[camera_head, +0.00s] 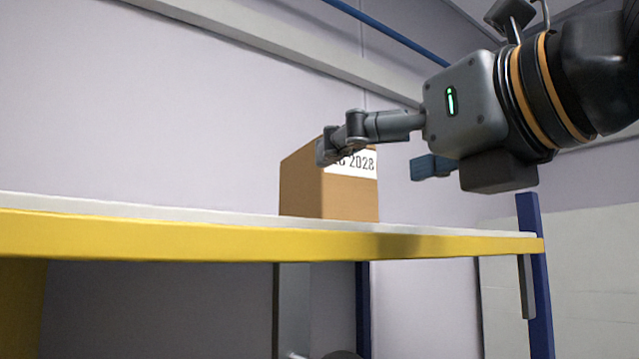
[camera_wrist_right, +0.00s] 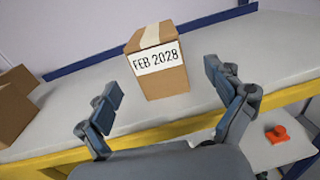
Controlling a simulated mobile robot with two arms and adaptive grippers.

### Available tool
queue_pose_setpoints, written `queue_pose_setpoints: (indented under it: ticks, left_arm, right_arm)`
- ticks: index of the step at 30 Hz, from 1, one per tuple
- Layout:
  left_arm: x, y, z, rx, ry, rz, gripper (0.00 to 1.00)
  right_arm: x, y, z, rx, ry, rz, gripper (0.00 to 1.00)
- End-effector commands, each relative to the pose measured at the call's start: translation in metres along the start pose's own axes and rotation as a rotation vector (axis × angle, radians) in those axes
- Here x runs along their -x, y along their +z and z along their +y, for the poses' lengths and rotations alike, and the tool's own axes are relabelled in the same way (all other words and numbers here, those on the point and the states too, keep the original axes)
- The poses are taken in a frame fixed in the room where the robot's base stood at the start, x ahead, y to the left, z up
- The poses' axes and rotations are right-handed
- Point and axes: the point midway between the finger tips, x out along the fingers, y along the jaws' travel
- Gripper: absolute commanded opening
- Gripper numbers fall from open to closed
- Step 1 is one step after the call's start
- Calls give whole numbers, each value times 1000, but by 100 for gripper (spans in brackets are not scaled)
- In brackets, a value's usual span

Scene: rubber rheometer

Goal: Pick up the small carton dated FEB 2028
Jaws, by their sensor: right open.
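The small carton (camera_head: 350,198) is a brown box standing upright on the shelf, with a white label. In the right wrist view the carton (camera_wrist_right: 162,82) shows its label in full, reading FEB 2028, with a pale tape strip on top. My right gripper (camera_head: 378,160) is open, its fingers spread, and one finger covers the start of the label in the head view. In the wrist view the right gripper (camera_wrist_right: 160,96) has one finger toward each side of the carton, and nothing is held. My left gripper is not in view.
The shelf (camera_head: 200,236) has a pale top and a yellow front edge, with a blue post (camera_head: 538,280) at its right end. More brown cartons (camera_wrist_right: 12,112) stand to the left in the wrist view. An orange-red object (camera_wrist_right: 277,134) lies beyond the yellow edge.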

Motion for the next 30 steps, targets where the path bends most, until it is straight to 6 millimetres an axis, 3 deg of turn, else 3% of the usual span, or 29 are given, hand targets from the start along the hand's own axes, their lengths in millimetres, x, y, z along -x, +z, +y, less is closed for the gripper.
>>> queue_pose_setpoints:
  ticks: [3, 8, 13, 21, 30]
  left_arm:
    - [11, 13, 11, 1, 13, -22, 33]
    - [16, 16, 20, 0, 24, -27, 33]
    - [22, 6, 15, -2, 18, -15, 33]
    - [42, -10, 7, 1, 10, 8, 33]
    - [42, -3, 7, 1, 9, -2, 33]
  right_arm:
    - [-24, 2, 0, -1, 0, 4, 92]
    - [-43, 1, 0, -1, 0, 1, 92]
    - [-55, 1, 1, -2, 1, 2, 92]
    - [-93, 0, 3, -3, 0, 2, 92]
    - [-99, -2, 3, -3, -1, -1, 92]
